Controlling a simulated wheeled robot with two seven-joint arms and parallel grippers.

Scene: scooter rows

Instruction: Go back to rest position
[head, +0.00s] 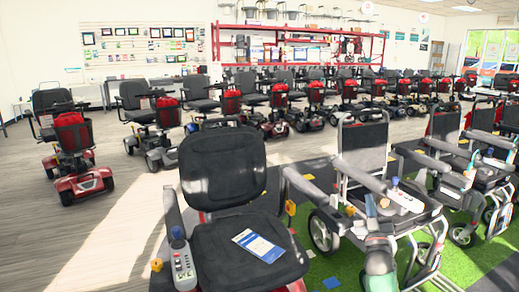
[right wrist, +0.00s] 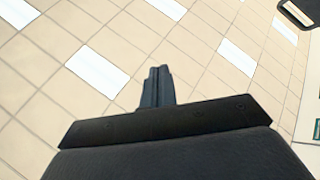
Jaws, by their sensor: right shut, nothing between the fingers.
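My right gripper (head: 371,208) stands at the lower right of the head view, in front of the grey folding wheelchair (head: 365,145). Its fingers point up, are shut and hold nothing. In the right wrist view the shut fingers (right wrist: 158,85) point at the tiled ceiling (right wrist: 100,40). My left gripper is not in view.
A black-seated scooter (head: 222,165) with a leaflet (head: 258,245) on its seat stands close in front. More wheelchairs (head: 480,165) stand on the right. Rows of red scooters (head: 75,150) fill the back. Wooden floor (head: 90,235) is free at the left.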

